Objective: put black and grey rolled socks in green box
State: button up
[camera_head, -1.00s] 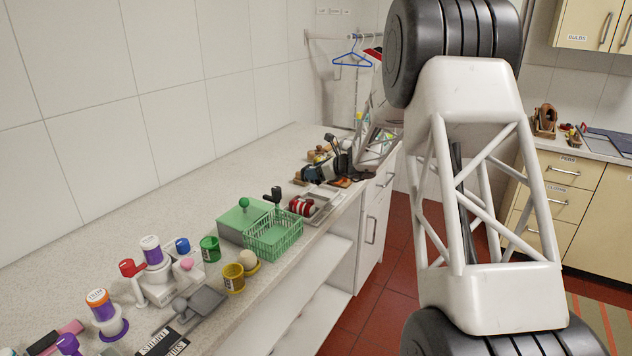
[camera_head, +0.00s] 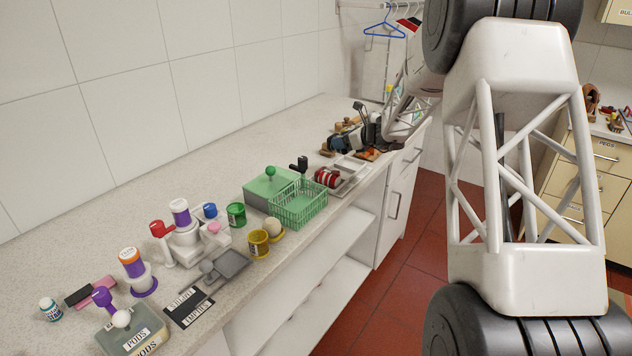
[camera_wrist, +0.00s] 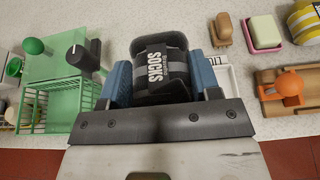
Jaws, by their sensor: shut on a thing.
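My gripper (camera_wrist: 161,82) has blue fingers and is shut on the black and grey rolled socks (camera_wrist: 160,70), whose white lettering reads SOCKS. In the head view my gripper (camera_head: 346,142) is small, over the far part of the counter, and the socks are hard to make out there. A green open-mesh basket (camera_head: 300,208) stands near the counter's front edge, left of my gripper; it also shows in the wrist view (camera_wrist: 62,112). A green lidded box (camera_head: 266,187) with a round knob sits directly behind it; it shows in the wrist view too (camera_wrist: 55,65). The basket looks empty.
A black-handled thing (camera_head: 299,164) stands up beside the green lidded box. A light tray (camera_head: 350,170) with a red-striped roll (camera_head: 327,177) lies between basket and gripper. Cups, bottles and a grey scoop (camera_head: 225,265) crowd the nearer counter. The wall-side strip is clear.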

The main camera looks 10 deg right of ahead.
jog(key=s+a, duration=0.5)
jog(key=s, duration=0.6)
jog(key=s+a+f, duration=0.1)
jog(key=s+a, duration=0.4)
jog(key=s, duration=0.6)
jog(key=s+a, duration=0.4)
jog(key=s, duration=0.7)
jog(key=shift+a+f, duration=0.35)
jog(key=shift+a, duration=0.05)
send_near(285, 196)
jog(key=w+r, duration=0.1)
jog(key=w+a+r, duration=0.1)
jog(key=r, duration=0.1)
jog(key=w+a+r, duration=0.1)
jog(key=shift+r, duration=0.15)
jog(key=shift+f, duration=1.75)
jog(key=shift+f, duration=0.65)
jog(key=o, duration=0.9)
jog(key=shift+o, duration=0.2)
